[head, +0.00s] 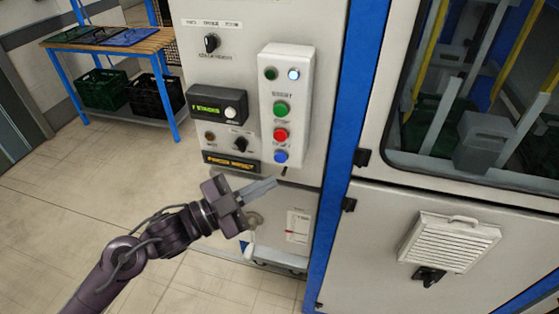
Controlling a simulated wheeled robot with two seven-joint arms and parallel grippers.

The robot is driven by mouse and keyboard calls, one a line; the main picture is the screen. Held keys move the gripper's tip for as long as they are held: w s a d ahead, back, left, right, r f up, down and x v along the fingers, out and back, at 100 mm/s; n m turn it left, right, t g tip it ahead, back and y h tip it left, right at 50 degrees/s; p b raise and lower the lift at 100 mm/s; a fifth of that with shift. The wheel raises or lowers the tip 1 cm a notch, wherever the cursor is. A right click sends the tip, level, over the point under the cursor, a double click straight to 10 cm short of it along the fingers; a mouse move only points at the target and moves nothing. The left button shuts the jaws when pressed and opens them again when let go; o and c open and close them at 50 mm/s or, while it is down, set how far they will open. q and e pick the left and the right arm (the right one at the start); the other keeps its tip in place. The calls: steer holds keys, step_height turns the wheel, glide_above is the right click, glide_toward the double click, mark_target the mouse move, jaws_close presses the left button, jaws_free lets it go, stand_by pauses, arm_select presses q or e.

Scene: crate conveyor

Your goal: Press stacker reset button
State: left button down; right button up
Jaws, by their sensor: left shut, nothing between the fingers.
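A grey control cabinet (333,60) stands ahead of me. On it is a pale button box (298,80) with two small round lamps or buttons at the top, one lit white-blue, then a green button (281,109), a red button (280,135) and a blue button (280,156) in a column. The labels are too small to read surely, so I cannot tell which is the reset button. My left gripper (270,184) is shut and empty. In the picture its fingertips lie just below the blue button, and I see no contact. My right gripper is not in view.
Left of the box are a display (216,108), rotary knobs and a black label plate with yellow text (231,161). A blue-framed machine with a window stands right. A wooden-topped table (90,40) with crates is far left. The floor between is clear.

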arm_select(q)
steer(key=shift+w+d+b, duration=0.25)
steer(key=shift+w+d, duration=0.05)
steer(key=shift+w, duration=0.55)
steer(key=shift+w+d+b, duration=0.2)
steer(key=shift+w+d, duration=0.1)
steer(key=shift+w, duration=0.55)
steer(key=shift+w, duration=0.1)
stand_by(0.7)
steer(key=shift+w+d, duration=0.15)
steer(key=shift+w, duration=0.15)
steer(key=shift+w+d+b, duration=0.1)
steer(key=shift+w+b, duration=0.2)
steer(key=shift+w, duration=0.1)
stand_by(0.7)
steer(key=shift+s, duration=0.1)
steer(key=shift+s+a, duration=0.25)
steer(key=shift+s, duration=0.45)
steer(key=shift+s+a+p, duration=0.25)
steer(key=shift+s, duration=0.55)
steer(key=shift+s+a+p, duration=0.3)
steer(key=shift+s, duration=0.45)
steer(key=shift+s+a+p, duration=0.25)
steer(key=shift+s, duration=0.55)
